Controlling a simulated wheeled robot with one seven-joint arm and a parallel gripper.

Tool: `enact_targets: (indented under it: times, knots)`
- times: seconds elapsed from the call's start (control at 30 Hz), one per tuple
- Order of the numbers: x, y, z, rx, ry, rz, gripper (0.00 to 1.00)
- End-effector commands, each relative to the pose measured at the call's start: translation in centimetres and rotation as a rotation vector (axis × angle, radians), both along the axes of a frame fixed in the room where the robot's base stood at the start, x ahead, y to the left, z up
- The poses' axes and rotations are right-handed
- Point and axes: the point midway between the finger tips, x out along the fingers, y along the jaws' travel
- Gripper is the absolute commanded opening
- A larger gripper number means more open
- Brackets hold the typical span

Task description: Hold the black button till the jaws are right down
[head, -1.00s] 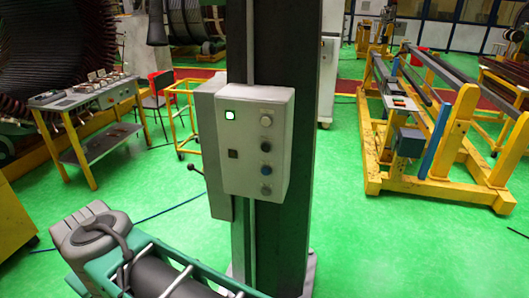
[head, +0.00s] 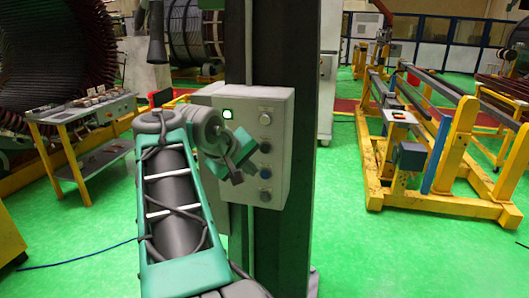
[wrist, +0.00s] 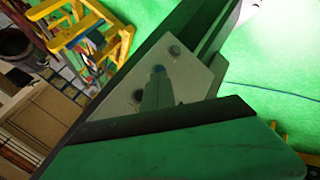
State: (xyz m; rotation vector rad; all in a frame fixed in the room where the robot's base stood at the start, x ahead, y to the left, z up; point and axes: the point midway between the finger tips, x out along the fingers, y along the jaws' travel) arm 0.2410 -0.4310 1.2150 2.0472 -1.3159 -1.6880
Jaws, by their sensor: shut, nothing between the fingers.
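The control box (head: 275,98) is a pale box on a dark column, with a lit green lamp (head: 228,114) and a vertical row of buttons at its right. Below the pale top button is a dark button (head: 265,146), then a blue one (head: 264,170) and another dark one (head: 265,196). I cannot tell for sure which is the black button. My gripper (head: 245,163) is shut and empty, in front of the box beside the blue button. In the wrist view its fingers (wrist: 157,88) point at the panel close to the blue button (wrist: 158,69); contact is unclear. I cannot identify the jaws.
A grey table (head: 80,110) with small parts stands at the left, before a large wound stator (head: 50,55). A yellow frame (head: 455,150) stands at the right.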

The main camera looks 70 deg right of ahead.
Motion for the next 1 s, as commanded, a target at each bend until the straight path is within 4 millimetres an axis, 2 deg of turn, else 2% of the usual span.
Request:
enact_targets:
  times: [0.13, 0.27, 0.7, 0.83, 1.0]
  knots:
    - [0.1, -0.2, 0.0, 0.001, 0.000, 0.000, 0.00]
    - [0.2, -1.2, -0.1, 0.001, 0.000, 0.000, 0.00]
    - [1.2, -7.3, 0.2, 0.004, 0.000, 0.000, 0.00]
    - [1.4, -8.3, 0.1, 0.002, 0.000, 0.001, 0.00]
    - [1.4, -8.7, 0.0, 0.000, -0.002, 0.001, 0.00]
